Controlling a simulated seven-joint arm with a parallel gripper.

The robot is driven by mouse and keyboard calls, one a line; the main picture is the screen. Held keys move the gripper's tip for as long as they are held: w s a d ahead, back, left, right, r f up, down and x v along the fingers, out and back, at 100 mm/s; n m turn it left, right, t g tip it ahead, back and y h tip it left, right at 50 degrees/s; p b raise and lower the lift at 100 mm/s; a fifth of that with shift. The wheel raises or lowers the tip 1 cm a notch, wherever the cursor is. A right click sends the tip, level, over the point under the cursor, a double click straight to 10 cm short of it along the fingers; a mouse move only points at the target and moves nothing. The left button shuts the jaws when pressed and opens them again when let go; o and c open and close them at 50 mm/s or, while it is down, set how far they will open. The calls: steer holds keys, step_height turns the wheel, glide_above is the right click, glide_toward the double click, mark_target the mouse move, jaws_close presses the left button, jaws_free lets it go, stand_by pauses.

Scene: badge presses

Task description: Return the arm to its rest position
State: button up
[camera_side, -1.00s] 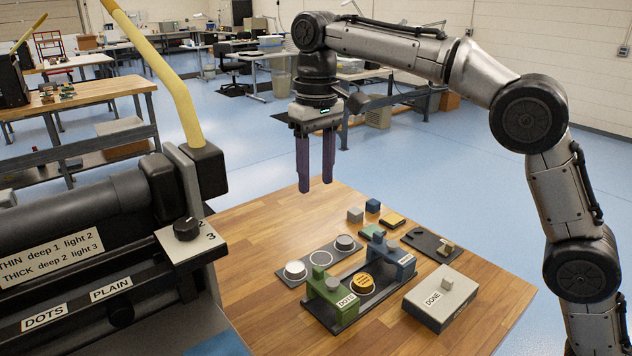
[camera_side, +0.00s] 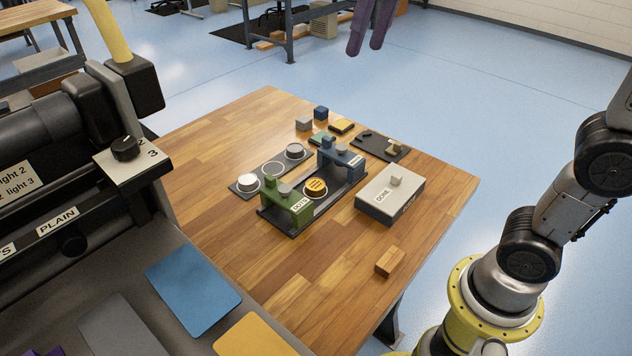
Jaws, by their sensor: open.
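My gripper (camera_side: 365,48) shows only as two purple fingers at the top edge of the view. The fingers are apart, with nothing between them. They hang clear of the wooden table (camera_side: 210,150) and everything on it, seen against the blue floor. The rest of my gripper and the upper arm are cut off by the top of the frame. My lower arm stands at the right on a yellow base ring.
The table holds a green press (camera_side: 289,208) marked DOTS, a blue press (camera_side: 341,163), a grey DONE box (camera_side: 378,208), a wooden block (camera_side: 390,261), a dark tray (camera_side: 371,143) and small cubes (camera_side: 303,123). A large machine (camera_side: 55,150) stands at left.

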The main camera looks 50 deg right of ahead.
steer(key=s+d+f+t, duration=0.25)
steer(key=s+f, duration=0.45)
steer(key=s, duration=0.4)
steer(key=s+d+f+n, duration=0.1)
steer(key=s+f, duration=0.2)
steer(key=f, duration=0.7)
steer(key=shift+s+f, duration=0.25)
